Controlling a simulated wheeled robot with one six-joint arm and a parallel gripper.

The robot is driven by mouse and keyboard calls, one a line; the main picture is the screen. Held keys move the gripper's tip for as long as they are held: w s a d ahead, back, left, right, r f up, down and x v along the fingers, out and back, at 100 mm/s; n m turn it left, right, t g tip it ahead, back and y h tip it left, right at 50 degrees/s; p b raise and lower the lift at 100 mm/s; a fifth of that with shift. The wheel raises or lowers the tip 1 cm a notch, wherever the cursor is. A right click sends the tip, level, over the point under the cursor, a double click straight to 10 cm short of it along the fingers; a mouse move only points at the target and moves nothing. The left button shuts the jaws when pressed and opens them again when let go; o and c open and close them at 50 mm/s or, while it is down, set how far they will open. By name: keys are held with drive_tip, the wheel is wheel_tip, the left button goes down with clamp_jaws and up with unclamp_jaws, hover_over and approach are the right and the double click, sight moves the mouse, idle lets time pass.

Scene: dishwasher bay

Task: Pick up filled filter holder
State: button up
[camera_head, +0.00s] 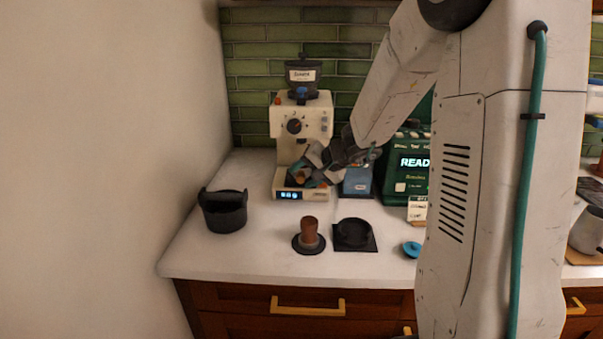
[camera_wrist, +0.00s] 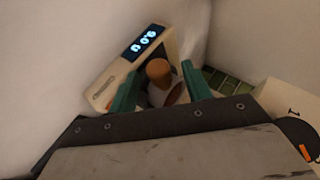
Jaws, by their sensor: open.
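The filter holder shows in the wrist view as a brown rounded handle (camera_wrist: 158,70) with a pale part below it, at the grinder's scale base (camera_wrist: 140,62). My gripper (camera_wrist: 160,75) is open, with one green finger on each side of the handle. Contact cannot be made out. In the head view my gripper (camera_head: 306,178) is at the foot of the cream grinder (camera_head: 290,122), where a bit of the brown handle (camera_head: 300,175) shows. The holder's basket and its contents are hidden.
A black knock bin (camera_head: 224,213) stands on the left of the white counter. A brown-handled tamper (camera_head: 309,228) and a black round stand (camera_head: 354,232) are in front of the grinder. A green machine (camera_head: 407,180) reading "READY" stands to the right, partly behind my arm.

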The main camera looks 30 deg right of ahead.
clamp_jaws()
drive_tip(key=shift+r, duration=0.1)
